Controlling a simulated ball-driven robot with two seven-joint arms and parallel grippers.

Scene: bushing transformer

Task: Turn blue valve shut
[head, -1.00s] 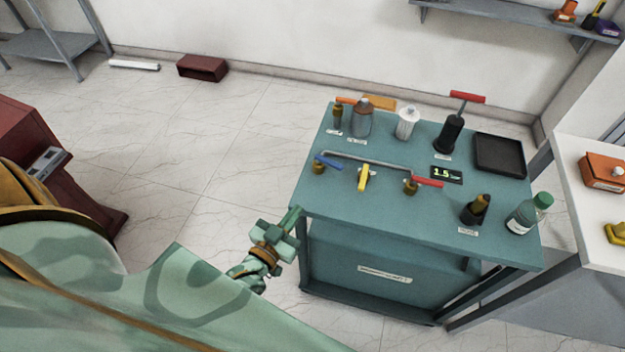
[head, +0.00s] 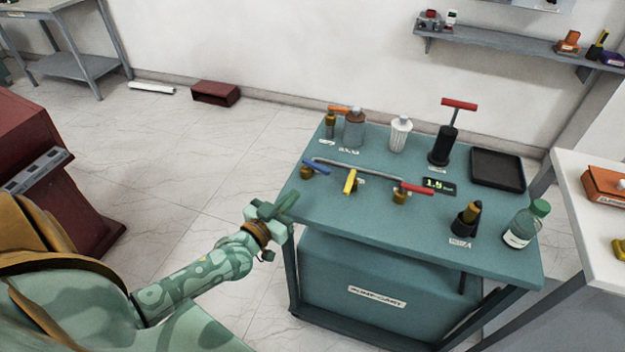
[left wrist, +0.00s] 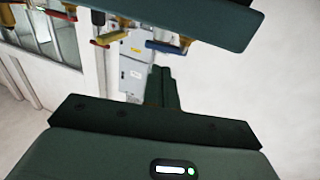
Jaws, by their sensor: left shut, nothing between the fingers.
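The blue valve handle (head: 316,166) sits on a brass body (head: 306,172) near the left edge of the teal cart top (head: 420,219). Its lever slants down to the right. My left gripper (head: 284,203) is shut and empty, just off the cart's left front corner, below and left of the blue valve and apart from it. In the left wrist view the blue handle (left wrist: 164,46) shows beyond the shut fingers (left wrist: 160,85), near the cart's edge. My right gripper is not in view.
A yellow valve (head: 350,182) and a red valve (head: 416,189) stand right of the blue one along a grey pipe. A display (head: 439,186), pump (head: 442,146), bottles and black tray (head: 497,169) share the cart.

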